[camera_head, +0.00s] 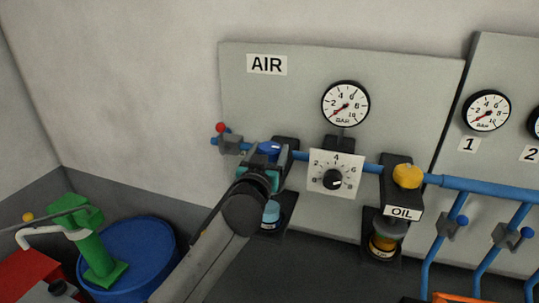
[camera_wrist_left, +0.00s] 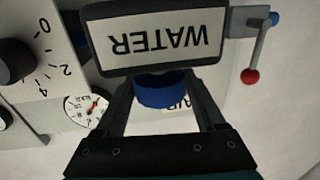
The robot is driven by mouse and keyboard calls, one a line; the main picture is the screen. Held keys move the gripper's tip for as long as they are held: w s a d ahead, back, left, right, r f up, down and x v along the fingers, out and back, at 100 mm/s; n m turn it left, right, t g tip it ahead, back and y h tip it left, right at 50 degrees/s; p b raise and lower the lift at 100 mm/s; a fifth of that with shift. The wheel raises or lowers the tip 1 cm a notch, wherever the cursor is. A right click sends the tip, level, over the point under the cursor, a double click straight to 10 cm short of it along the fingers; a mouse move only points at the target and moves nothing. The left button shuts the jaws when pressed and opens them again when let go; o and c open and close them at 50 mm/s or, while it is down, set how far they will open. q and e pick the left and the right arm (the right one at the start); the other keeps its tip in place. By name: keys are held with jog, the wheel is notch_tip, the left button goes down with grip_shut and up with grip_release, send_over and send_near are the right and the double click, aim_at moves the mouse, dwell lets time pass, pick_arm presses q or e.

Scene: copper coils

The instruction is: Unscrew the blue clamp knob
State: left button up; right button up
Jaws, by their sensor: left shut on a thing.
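The blue knob (camera_head: 269,148) sits on top of a dark unit on the blue air pipe, left of the dial plate. In the left wrist view the blue knob (camera_wrist_left: 160,92) shows below the unit's WATER plate (camera_wrist_left: 155,40). My left gripper (camera_head: 267,161) reaches it from the front and hides part of the unit. In the left wrist view the fingers of my left gripper (camera_wrist_left: 163,88) stand on both sides of the knob and are shut on it. My right gripper is not in view.
A dial plate (camera_head: 336,174) is close right of the unit. Beyond it stands the OIL unit with a yellow knob (camera_head: 407,176). A red-tipped valve lever (camera_head: 222,128) is at the left pipe end. A blue drum (camera_head: 140,250) and green pump (camera_head: 93,245) stand lower left.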

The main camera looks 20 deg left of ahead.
pick_arm(q)
jog(key=shift+n+y, duration=0.4)
jog(key=shift+y, duration=0.3)
jog(key=o, duration=1.3)
jog(key=shift+o, duration=0.2)
jog(key=shift+s, duration=0.1)
jog(key=s+d+b, duration=0.2)
jog(key=s, duration=1.3)
